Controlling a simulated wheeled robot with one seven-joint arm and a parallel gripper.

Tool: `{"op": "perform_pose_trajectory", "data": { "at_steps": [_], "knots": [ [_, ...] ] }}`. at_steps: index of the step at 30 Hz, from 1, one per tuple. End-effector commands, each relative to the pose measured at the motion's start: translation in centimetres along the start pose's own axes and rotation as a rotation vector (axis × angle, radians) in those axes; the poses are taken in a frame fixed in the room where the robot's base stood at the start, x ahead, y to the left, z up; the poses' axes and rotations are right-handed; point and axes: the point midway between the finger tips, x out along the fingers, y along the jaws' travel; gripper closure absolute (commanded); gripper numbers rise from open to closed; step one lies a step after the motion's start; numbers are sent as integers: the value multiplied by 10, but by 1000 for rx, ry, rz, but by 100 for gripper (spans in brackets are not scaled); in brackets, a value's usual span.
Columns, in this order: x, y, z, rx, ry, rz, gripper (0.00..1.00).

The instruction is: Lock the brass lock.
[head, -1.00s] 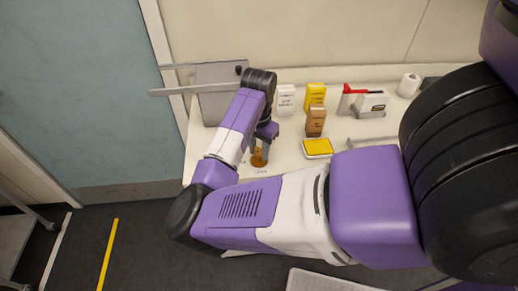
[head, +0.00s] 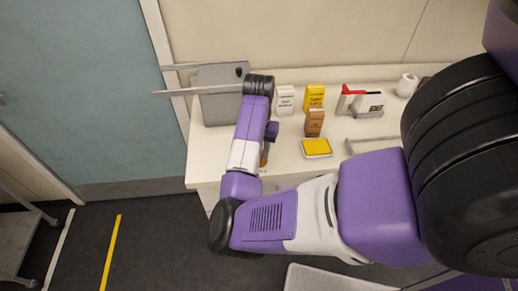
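A small brass-coloured thing (head: 264,160), probably the brass lock, shows as a thin sliver at the front of the white counter, just right of my forearm. Most of it is hidden behind my arm, so I cannot tell its shape or whether it is locked. My gripper (head: 267,148) points down beside or over it, below my purple wrist. The fingers are almost wholly hidden, so I cannot tell whether they are open, shut or touching the brass thing.
On the white counter (head: 290,165) stand a white box (head: 285,101), a yellow box (head: 314,97), a brown box (head: 314,122), a yellow-topped tray (head: 317,147) and a red-and-white device (head: 366,103). A grey panel (head: 216,108) stands at the back left.

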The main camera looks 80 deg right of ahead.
Motion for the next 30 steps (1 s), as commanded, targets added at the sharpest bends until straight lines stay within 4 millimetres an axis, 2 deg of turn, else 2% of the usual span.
{"op": "perform_pose_trajectory", "data": {
  "at_steps": [1,6,14,15,18,30],
  "knots": [
    [3,6,-1,-26,0,12,100],
    [2,4,-1,-102,1,8,100],
    [2,3,0,-115,-2,6,100],
    [2,3,0,-115,-2,6,62],
    [1,2,0,-115,-2,4,42],
    [-2,-4,2,-119,0,0,42]
  ]
}}
